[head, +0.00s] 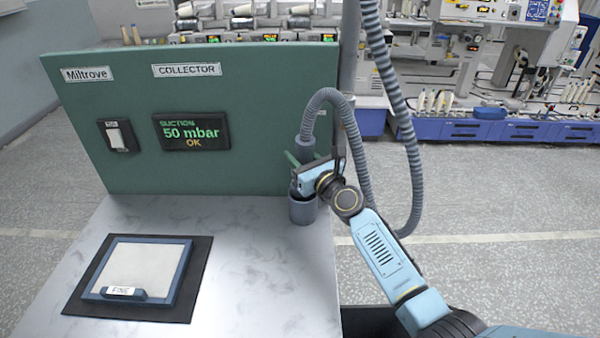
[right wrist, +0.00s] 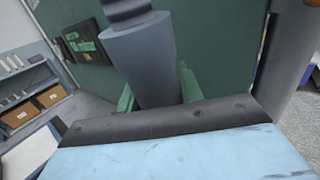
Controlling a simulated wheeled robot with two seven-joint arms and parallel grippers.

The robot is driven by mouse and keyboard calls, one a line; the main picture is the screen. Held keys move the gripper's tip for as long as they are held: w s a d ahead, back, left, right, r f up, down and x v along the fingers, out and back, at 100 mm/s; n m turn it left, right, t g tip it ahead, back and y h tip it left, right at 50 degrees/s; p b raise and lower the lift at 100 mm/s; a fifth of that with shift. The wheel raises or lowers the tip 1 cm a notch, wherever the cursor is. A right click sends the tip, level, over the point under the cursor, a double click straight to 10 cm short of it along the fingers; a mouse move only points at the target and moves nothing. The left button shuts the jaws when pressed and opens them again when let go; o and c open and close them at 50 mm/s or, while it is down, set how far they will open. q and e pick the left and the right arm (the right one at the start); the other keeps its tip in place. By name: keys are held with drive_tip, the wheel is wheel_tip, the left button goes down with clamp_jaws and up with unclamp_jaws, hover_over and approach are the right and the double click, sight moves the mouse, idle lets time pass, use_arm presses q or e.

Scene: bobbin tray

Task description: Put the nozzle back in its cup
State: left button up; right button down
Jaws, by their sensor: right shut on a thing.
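The nozzle (head: 305,148) is a grey cylinder on the end of a ribbed grey hose (head: 318,100). It also shows large in the right wrist view (right wrist: 140,60), between green fingers. My right gripper (head: 300,163) is shut on the nozzle, and its arm comes in from the right. The cup (head: 302,209) is a dark grey cylinder at the table's back right corner, directly below the nozzle in the head view. The nozzle's lower end is hidden behind the gripper, so I cannot tell whether it is inside the cup. My left gripper is not in view.
A green collector panel (head: 240,100) with a suction display reading 50 mbar OK stands behind the table. A framed filter screen (head: 185,257) marked FINE lies on a dark mat (head: 80,291) at the left. The white table (head: 260,260) is clear between mat and cup. Hose hangs at the right.

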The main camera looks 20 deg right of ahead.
drive_tip(key=f, duration=0.3)
drive_tip(key=shift+s+a+f+g, duration=0.2)
drive_tip(key=shift+s+f+g, duration=0.1)
drive_tip(key=c, duration=1.2)
unclamp_jaws()
drive_tip(key=shift+w+f, duration=0.1)
drive_tip(key=o, duration=0.3)
drive_tip(key=shift+w+f, duration=0.1)
drive_tip(key=shift+w, duration=0.05)
drive_tip(key=shift+d, duration=0.1)
drive_tip(key=shift+s+d+p, duration=0.2)
drive_tip(key=shift+s+p, duration=0.2)
drive_tip(key=shift+s, duration=0.2)
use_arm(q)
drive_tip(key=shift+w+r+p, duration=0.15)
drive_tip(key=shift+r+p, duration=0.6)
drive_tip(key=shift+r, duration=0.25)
use_arm(e)
drive_tip(key=shift+r+v, duration=0.2)
drive_tip(key=shift+v, duration=2.45)
drive_tip(key=shift+r+v, duration=0.2)
drive_tip(key=shift+v, duration=2.45)
drive_tip(key=shift+w+d, duration=0.1)
